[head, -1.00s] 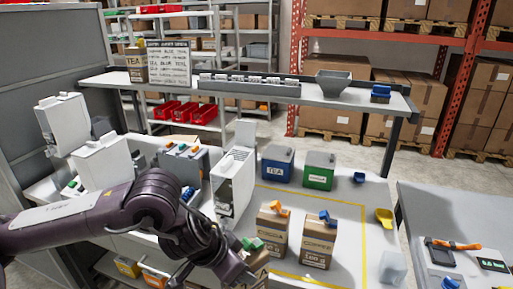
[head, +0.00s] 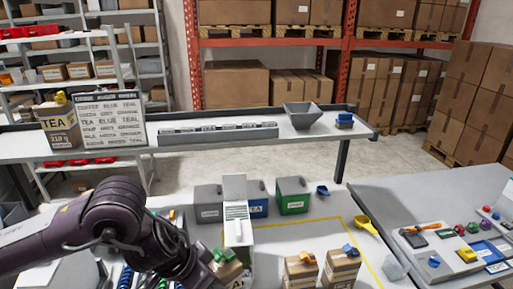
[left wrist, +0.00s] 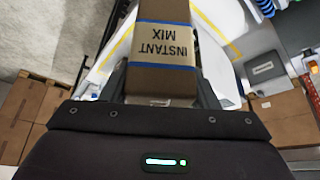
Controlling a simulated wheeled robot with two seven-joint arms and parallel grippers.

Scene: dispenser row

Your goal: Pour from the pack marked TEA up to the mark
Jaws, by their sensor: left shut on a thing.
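My left gripper (left wrist: 165,95) is shut on a brown pack (left wrist: 163,75) with a blue band that reads INSTANT MIX, upside down in the left wrist view. In the head view my left gripper (head: 200,274) is at the lower edge, beside a brown pack with a green clip (head: 228,270); its lettering is mostly cut off. A pack marked TEA (head: 58,128) with a yellow clip stands on the raised shelf at left. A blue bin marked TEA (head: 259,208) stands behind the white dispenser (head: 237,232), partly hidden. My right gripper is not in view.
A lettered board (head: 111,120) stands beside the shelf pack. A green bin (head: 293,197) and grey bin (head: 208,205) flank the blue one. Two clipped packs (head: 300,274) (head: 342,270) stand at front. A yellow scoop (head: 366,225) and clear cup (head: 395,268) are at right.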

